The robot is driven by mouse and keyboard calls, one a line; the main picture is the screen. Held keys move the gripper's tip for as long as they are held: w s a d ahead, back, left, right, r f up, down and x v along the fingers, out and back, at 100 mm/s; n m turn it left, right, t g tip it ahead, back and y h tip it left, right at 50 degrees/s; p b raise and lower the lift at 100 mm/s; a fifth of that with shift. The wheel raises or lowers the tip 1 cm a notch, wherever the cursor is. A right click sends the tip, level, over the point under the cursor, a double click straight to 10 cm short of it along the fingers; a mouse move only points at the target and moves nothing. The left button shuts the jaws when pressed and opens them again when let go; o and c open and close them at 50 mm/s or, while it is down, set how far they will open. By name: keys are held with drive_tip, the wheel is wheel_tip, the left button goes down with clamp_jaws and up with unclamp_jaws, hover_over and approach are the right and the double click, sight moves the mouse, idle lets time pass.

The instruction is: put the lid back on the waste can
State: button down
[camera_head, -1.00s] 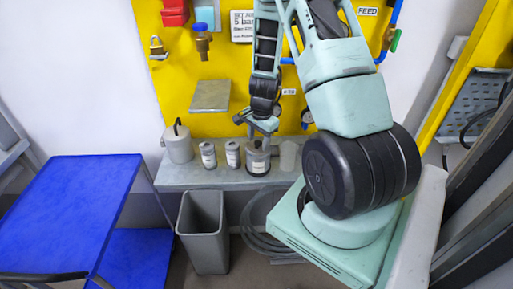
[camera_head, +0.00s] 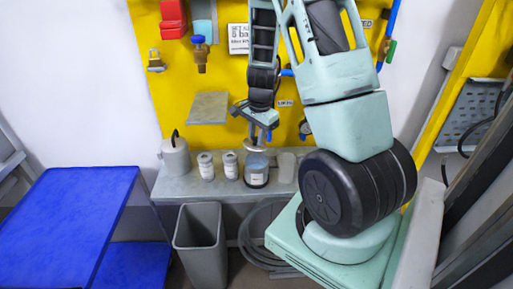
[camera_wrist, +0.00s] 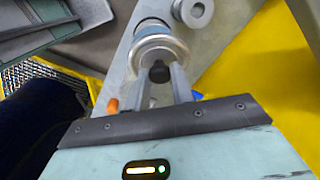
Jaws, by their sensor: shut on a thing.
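My gripper (camera_head: 259,134) is shut on the black knob of a round grey lid (camera_head: 254,147). The wrist view shows the knob between the fingers (camera_wrist: 160,76), with the lid's silvery disc (camera_wrist: 157,48) beyond it. The waste can (camera_head: 256,174), a short jar with a pale label and dark base, stands upright on the grey bench. The lid hangs just above the can's open top, apart from it and slightly tilted in the head view. In the wrist view the lid hides most of the can (camera_wrist: 151,24).
Two small labelled bottles (camera_head: 206,167) stand left of the can, with a grey container (camera_head: 176,158) with a black handle farther left. A translucent cup (camera_head: 287,167) stands close on the right. A grey bin (camera_head: 201,243) is below the bench (camera_head: 186,188).

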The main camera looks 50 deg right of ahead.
sight(256, 145)
wheel_tip(256, 145, up, 3)
drive_tip(key=shift+f, duration=0.1)
drive_tip(key=shift+r+n+p, duration=0.25)
drive_tip(key=shift+n+p, duration=0.05)
drive_tip(key=shift+p, duration=0.1)
drive_tip(key=n+p, duration=0.1)
drive_tip(key=n+h+p, duration=0.1)
drive_tip(key=shift+a+f+p, duration=0.1)
drive_tip(key=shift+f+p, duration=0.15)
drive_tip(key=shift+p, duration=0.05)
drive_tip(key=shift+a+f+n+h+p, duration=0.1)
drive_tip(key=shift+f+n+h+p, duration=0.35)
drive_tip(key=shift+n+h+p, duration=0.45)
drive_tip(key=shift+f+n, duration=0.35)
drive_tip(key=shift+n, duration=0.35)
drive_tip(key=shift+f+b, duration=2.5)
drive_tip(key=shift+f, duration=0.75)
drive_tip(key=shift+f, duration=0.15)
